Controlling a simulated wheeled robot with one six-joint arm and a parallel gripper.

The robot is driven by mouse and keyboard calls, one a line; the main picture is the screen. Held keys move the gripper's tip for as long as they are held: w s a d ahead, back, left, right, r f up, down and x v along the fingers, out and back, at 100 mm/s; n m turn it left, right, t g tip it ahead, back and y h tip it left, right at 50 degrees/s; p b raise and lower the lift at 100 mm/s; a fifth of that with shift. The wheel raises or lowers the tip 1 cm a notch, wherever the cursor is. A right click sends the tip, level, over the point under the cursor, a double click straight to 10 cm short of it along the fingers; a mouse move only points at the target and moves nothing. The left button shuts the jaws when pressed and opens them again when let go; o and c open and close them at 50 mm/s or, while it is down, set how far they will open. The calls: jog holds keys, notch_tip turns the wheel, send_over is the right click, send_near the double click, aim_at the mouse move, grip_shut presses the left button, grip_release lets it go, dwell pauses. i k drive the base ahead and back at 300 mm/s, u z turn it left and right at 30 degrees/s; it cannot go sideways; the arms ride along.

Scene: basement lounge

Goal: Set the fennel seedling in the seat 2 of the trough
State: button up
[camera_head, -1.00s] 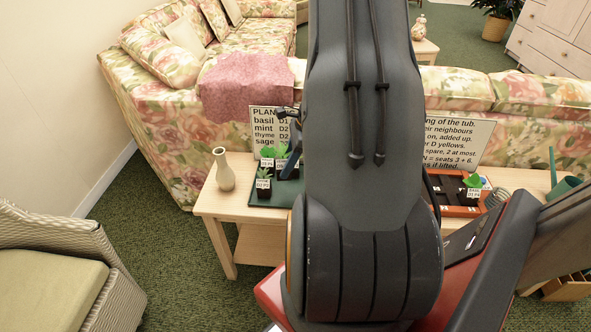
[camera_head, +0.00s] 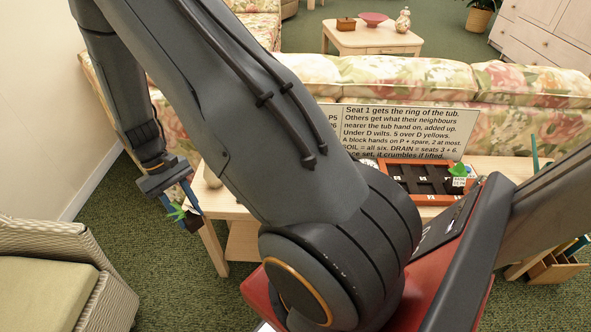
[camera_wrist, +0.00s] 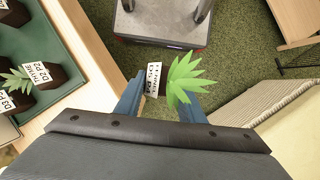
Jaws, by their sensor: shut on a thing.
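My gripper (camera_head: 182,196) is shut on a seedling (camera_head: 193,224) with green pointed leaves and a dark block, held in the air left of the table. In the wrist view the seedling (camera_wrist: 184,80) sits between the blue fingers (camera_wrist: 160,92). Its white tag is upside down and its name is too small to read surely. The trough (camera_head: 432,200) is an orange-red tray with dark seats, on the table right of my arm. A leafy plant (camera_head: 458,170) with a white tag stands at its right end. The seat numbers are too small to read, so I cannot tell which is seat 2.
A placard (camera_head: 405,132) with rules stands behind the trough. A green tray (camera_wrist: 28,48) with several tagged seedlings, one marked thyme, is on the table (camera_head: 233,212); my arm hides it in the head view. A floral sofa (camera_head: 400,85) stands behind. A wicker chair (camera_head: 60,262) is left.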

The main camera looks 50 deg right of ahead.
aim_at(426, 191)
jog(key=u, duration=1.2)
jog(key=k, duration=1.2)
jog(key=z, duration=1.85)
